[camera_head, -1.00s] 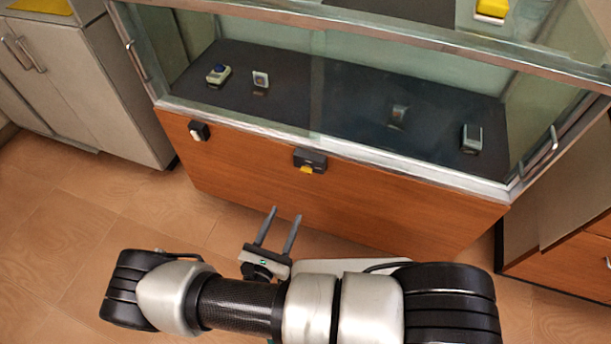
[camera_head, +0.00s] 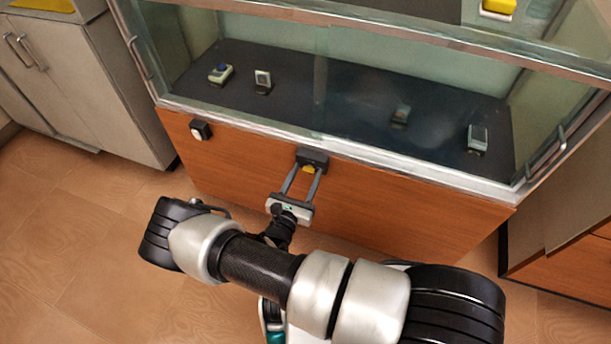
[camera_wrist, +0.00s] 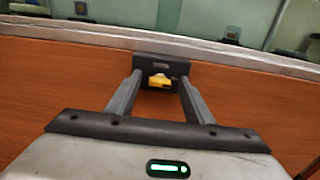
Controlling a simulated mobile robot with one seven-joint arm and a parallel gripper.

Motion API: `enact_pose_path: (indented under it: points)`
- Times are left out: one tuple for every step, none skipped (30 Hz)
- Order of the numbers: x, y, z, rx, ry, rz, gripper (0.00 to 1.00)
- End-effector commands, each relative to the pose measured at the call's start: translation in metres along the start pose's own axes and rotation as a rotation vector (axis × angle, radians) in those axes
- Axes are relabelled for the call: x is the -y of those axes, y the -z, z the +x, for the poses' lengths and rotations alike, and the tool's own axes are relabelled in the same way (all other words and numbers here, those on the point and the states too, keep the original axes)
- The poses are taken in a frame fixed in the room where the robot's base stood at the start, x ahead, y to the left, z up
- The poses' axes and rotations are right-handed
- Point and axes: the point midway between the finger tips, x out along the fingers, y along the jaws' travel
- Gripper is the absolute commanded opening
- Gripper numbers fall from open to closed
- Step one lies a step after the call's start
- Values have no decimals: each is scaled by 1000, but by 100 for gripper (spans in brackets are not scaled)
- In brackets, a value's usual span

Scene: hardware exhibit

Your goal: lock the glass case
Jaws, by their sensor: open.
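The glass case (camera_head: 225,108) has a metal-framed glass front above an orange wood panel (camera_head: 400,195). A dark lock box with a yellow part (camera_head: 309,170) is mounted near the top middle of that panel. The yellow part also shows in the wrist view (camera_wrist: 160,81), below the dark housing (camera_wrist: 162,66). My gripper (camera_head: 305,171) is open, its two fingers pointing at the lock. In the wrist view the fingertips (camera_wrist: 161,76) lie on either side of the yellow part. I cannot tell whether they touch it. Nothing is held.
A small black box with a white knob (camera_head: 200,130) is on the panel at the left. Door handles (camera_head: 139,58) (camera_head: 546,152) are at both sides of the case. Several small exhibits stand inside on a dark shelf (camera_head: 330,105). A grey cabinet (camera_head: 95,90) stands left; the floor in front is open.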

Motion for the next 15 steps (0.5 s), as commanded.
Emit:
enact_pose_path:
  points:
    - [0, 0, 0, 0, 0, 0, 47]
    - [0, 0, 0, 0, 0, 0, 47]
    - [0, 0, 0, 0, 0, 0, 47]
    - [0, 0, 0, 0, 0, 0, 47]
    - [0, 0, 0, 0, 0, 0, 47]
    - [0, 0, 0, 0, 0, 0, 47]
    - [0, 0, 0, 0, 0, 0, 42]
    - [0, 0, 0, 0, 0, 0, 37]
    - [0, 0, 0, 0, 0, 0, 30]
    - [0, 0, 0, 0, 0, 0, 25]
    - [0, 0, 0, 0, 0, 0, 20]
    - [0, 0, 0, 0, 0, 0, 13]
    - [0, 0, 0, 0, 0, 0, 8]
    - [0, 0, 0, 0, 0, 0, 6]
    - [0, 0, 0, 0, 0, 0, 6]
